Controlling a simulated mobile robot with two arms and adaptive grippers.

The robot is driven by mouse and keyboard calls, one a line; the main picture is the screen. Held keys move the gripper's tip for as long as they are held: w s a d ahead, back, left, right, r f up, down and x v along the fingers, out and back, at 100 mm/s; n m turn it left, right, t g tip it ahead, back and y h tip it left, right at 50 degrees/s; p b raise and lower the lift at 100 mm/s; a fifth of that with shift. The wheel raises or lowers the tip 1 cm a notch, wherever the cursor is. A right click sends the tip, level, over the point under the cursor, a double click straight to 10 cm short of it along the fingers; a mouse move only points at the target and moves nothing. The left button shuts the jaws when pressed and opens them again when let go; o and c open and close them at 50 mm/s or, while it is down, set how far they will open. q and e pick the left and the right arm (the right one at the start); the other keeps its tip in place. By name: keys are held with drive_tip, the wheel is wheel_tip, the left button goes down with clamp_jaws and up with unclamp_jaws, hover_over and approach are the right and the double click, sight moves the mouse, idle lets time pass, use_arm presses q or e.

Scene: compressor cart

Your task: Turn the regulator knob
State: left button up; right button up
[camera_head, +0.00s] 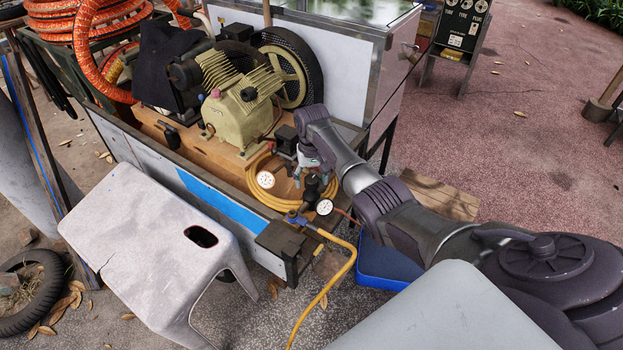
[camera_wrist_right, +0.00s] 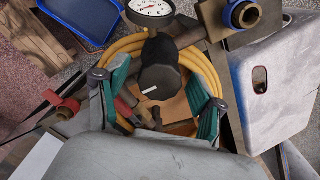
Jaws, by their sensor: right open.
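The regulator knob (camera_wrist_right: 160,72) is black with a white mark, seen in the right wrist view just beyond and between the fingers. In the head view the dark knob (camera_head: 313,184) sits by a white gauge, partly hidden under the gripper. My right gripper (camera_head: 306,166) is open above the knob, its arm coming from the right. In the wrist view its teal-padded fingers (camera_wrist_right: 157,92) stand apart on either side of the knob, with room on both sides. I cannot tell how far the tips are from it. My left gripper is not in view.
A white gauge (camera_wrist_right: 151,8) and a blue-ended fitting (camera_wrist_right: 243,13) sit close to the knob. A coiled yellow hose (camera_head: 258,188) surrounds the area. A red valve handle (camera_wrist_right: 62,105) shows at left.

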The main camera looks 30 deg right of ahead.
drive_tip(key=c, duration=1.1)
drive_tip(key=shift+c, duration=0.2)
drive_tip(key=shift+n, duration=0.3)
drive_tip(key=n+p, duration=0.1)
drive_tip(key=n, duration=0.2)
drive_tip(key=shift+r+p, duration=0.1)
drive_tip(key=shift+p, duration=0.25)
drive_tip(key=n, duration=0.4)
drive_tip(key=shift+n+p, duration=0.4)
drive_tip(key=n, duration=0.4)
drive_tip(key=shift+n, duration=2.8)
